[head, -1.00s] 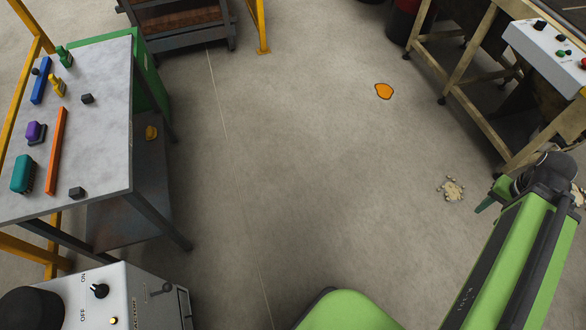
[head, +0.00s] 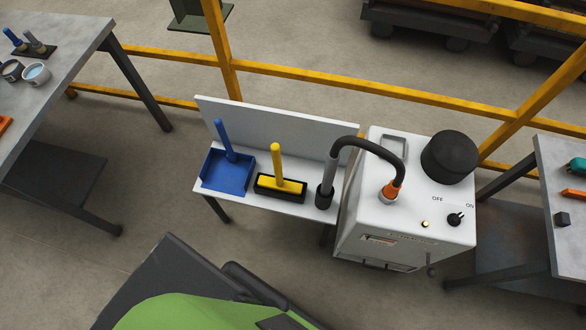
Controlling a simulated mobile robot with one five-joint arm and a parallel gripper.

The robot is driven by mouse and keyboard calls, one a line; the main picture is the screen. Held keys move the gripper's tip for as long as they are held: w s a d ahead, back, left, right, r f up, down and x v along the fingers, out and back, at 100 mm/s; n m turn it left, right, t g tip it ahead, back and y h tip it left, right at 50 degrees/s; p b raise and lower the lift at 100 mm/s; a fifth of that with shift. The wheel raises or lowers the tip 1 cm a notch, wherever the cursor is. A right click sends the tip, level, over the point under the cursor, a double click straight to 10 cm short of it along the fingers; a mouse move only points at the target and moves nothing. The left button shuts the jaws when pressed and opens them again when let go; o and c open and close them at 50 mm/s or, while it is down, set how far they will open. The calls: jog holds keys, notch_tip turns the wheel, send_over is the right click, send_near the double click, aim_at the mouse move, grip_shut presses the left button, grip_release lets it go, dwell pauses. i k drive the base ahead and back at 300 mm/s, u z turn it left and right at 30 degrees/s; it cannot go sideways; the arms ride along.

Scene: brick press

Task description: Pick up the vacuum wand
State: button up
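The vacuum wand (head: 328,170) is a grey tube standing upright in a dark round holder (head: 324,196) at the right end of a small white shelf (head: 212,196). A black hose (head: 372,145) arches from its top to an orange fitting (head: 390,190) on the white vacuum cabinet (head: 360,225). The cabinet has a black dome, a handle and a knob between OFF and ON marks. My gripper is not in view; only a green and dark part of my own body shows at the bottom.
A blue dustpan (head: 228,172) with an upright handle and a yellow-handled tool (head: 280,180) in a black tray stand left of the wand. Tables stand at left (head: 65,60) and right (head: 550,190). A yellow railing (head: 330,80) runs behind. Floor in front of the shelf is open.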

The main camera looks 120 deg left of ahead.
aim_at(331, 166)
jog(key=z, duration=0.45)
jog(key=k, duration=0.15)
jog(key=u, duration=3.2)
jog(key=k, duration=0.15)
jog(key=z, duration=4.95)
jog(key=i, duration=0.95)
jog(key=u, duration=5.7)
jog(key=i, duration=0.8)
